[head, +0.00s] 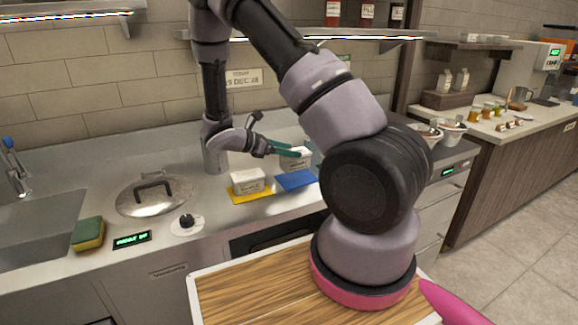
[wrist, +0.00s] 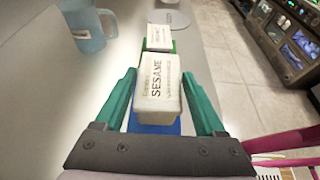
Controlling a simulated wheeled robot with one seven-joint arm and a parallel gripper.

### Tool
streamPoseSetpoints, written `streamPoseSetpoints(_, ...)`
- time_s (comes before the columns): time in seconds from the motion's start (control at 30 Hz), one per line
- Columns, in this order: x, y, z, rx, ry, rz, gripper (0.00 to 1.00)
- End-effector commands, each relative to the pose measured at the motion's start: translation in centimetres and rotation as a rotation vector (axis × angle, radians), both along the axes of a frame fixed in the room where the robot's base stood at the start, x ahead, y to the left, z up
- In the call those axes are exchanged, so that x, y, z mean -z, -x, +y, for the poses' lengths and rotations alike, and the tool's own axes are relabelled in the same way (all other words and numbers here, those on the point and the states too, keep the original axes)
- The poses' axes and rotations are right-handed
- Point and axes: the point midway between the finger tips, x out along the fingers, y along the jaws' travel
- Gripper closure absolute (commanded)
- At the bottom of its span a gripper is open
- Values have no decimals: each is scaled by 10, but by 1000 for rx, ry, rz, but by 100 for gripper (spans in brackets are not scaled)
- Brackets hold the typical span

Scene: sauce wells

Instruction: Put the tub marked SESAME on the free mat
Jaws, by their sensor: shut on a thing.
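The white SESAME tub (wrist: 158,88) is between the teal fingers of my gripper (wrist: 160,72), its label facing up toward the wrist camera. My gripper (head: 288,151) is shut on it; the tub (head: 295,160) also shows in the head view, over the far part of the blue mat (head: 297,181). The blue mat (wrist: 153,126) shows below the tub in the wrist view. The front of the mat is bare; I cannot tell whether the tub touches it. A second white tub (head: 248,179) sits on a yellow mat (head: 252,196) to the left.
Beyond the SESAME tub, another white tub (wrist: 158,37) stands on a green mat (wrist: 174,47). A light blue mug (wrist: 88,30) stands to its left. A pot lid (head: 153,195), a knob (head: 187,222) and a sponge (head: 88,234) lie left on the steel counter. My arm hides the counter's right part.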

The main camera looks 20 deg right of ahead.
Motion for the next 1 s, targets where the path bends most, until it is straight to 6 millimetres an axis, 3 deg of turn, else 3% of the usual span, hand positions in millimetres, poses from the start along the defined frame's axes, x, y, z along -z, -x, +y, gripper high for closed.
streamPoseSetpoints(0.37,43,0,-1,0,1,2,100)
streamPoseSetpoints(0.57,47,0,0,-1,-2,0,100)
streamPoseSetpoints(0.6,47,0,0,-2,-3,2,24)
streamPoseSetpoints(0.67,48,0,0,-2,-3,2,1)
streamPoseSetpoints(1.0,44,0,6,-2,-1,-1,0)
